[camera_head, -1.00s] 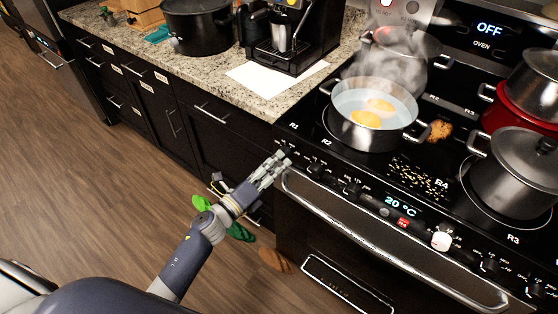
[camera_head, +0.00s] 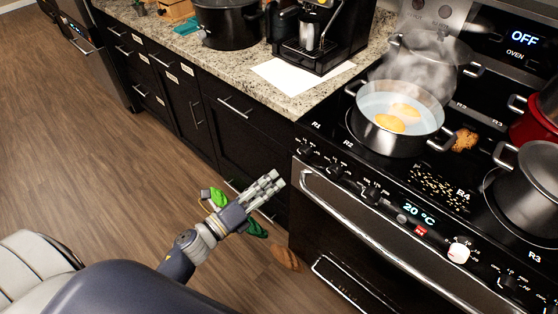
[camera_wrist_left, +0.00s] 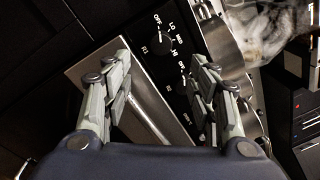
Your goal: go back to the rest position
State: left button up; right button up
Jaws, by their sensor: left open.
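My left gripper (camera_head: 272,187) is open and empty. In the head view it hangs in front of the dark cabinets, left of the oven front and below counter height. In the left wrist view its two fingers (camera_wrist_left: 160,95) stand apart with nothing between them, and the stove's knob panel (camera_wrist_left: 168,45) shows beyond. My right gripper is not in view.
The stove (camera_head: 400,205) bears a steaming pot (camera_head: 397,115) with yellow pieces in water, and lidded pots at right. Crumbs (camera_head: 437,185) lie on the cooktop. A green thing (camera_head: 257,229) and a brown thing (camera_head: 286,258) are on the floor. Floor at left is clear.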

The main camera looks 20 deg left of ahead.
pick_arm(q)
jog(key=s+a+f+n+g+y, duration=0.15)
jog(key=s+f+n, duration=0.3)
jog(key=f, duration=0.65)
jog(key=s+a+f+n+g+y, duration=0.1)
jog(key=s+f+n+g+y, duration=0.2)
jog(key=f+n, duration=0.5)
jog(key=s+a+f+n+g+y, duration=0.15)
jog(key=s+f+n, duration=0.25)
jog(key=f, duration=0.9)
jog(key=s+f+n+g, duration=0.3)
jog(key=s+f, duration=0.2)
jog(key=s, duration=0.4)
jog(key=s+d+f+n+g, duration=0.1)
jog(key=s+f+n+g, duration=0.2)
jog(key=s+f, duration=0.3)
jog(key=s+d+f+n+g+y, duration=0.1)
jog(key=s+f+n+g, duration=0.3)
jog(key=s, duration=0.9)
jog(key=shift+f, duration=0.8)
jog(key=shift+s, duration=0.1)
